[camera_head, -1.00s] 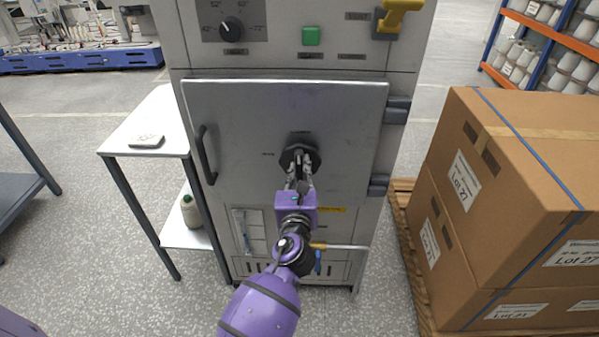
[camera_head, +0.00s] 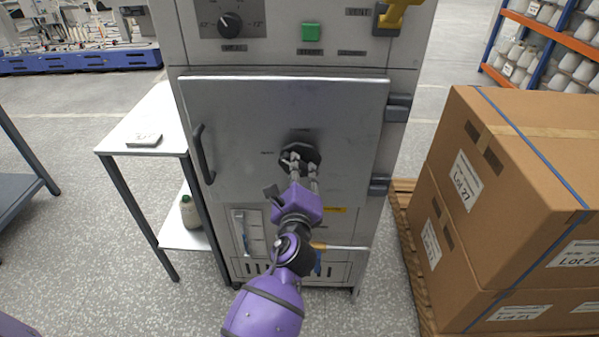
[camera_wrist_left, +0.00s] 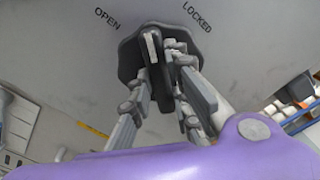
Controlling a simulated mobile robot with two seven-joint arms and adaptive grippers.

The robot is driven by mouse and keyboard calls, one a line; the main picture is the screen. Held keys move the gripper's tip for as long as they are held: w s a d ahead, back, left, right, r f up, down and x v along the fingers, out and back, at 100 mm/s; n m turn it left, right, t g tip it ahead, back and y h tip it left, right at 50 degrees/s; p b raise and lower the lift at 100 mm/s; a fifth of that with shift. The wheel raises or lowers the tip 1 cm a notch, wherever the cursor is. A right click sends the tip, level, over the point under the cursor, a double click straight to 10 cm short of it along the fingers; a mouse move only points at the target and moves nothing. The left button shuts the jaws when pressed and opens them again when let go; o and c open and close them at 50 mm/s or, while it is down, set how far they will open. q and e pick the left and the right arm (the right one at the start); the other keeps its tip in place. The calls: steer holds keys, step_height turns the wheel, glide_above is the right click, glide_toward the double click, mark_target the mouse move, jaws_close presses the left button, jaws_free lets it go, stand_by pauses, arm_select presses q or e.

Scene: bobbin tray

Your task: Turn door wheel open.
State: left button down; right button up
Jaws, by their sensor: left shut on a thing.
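The door wheel (camera_head: 314,153) is a dark lobed knob on the grey cabinet door (camera_head: 235,115), which sits closed in its frame. In the left wrist view the wheel (camera_wrist_left: 127,62) has a raised grip bar with a pale mark, between the printed words OPEN on the left and LOCKED on the right. My left gripper (camera_head: 297,162) reaches up from below and is shut on the wheel's grip bar; its fingers (camera_wrist_left: 163,82) straddle the bar in the left wrist view and hide part of it. My right gripper is not in view.
The door has a dark handle (camera_head: 204,154) at its left and hinges (camera_head: 397,107) at its right. A white side table (camera_head: 150,118) stands left. Stacked cardboard boxes (camera_head: 510,185) on a pallet stand close at right. Open floor lies between table and grey bench.

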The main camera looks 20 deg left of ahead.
arm_select(q)
steer(key=shift+n+b, duration=0.65)
steer(key=shift+n, duration=3.05)
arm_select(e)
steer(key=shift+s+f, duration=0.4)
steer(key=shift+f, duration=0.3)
arm_select(q)
steer(key=c, duration=1.6)
jaws_free()
steer(key=shift+c, duration=0.2)
steer(key=shift+s+d, duration=0.1)
steer(key=shift+s, duration=0.15)
steer(key=v, duration=0.7)
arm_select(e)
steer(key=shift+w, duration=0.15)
arm_select(q)
steer(key=shift+r, duration=0.1)
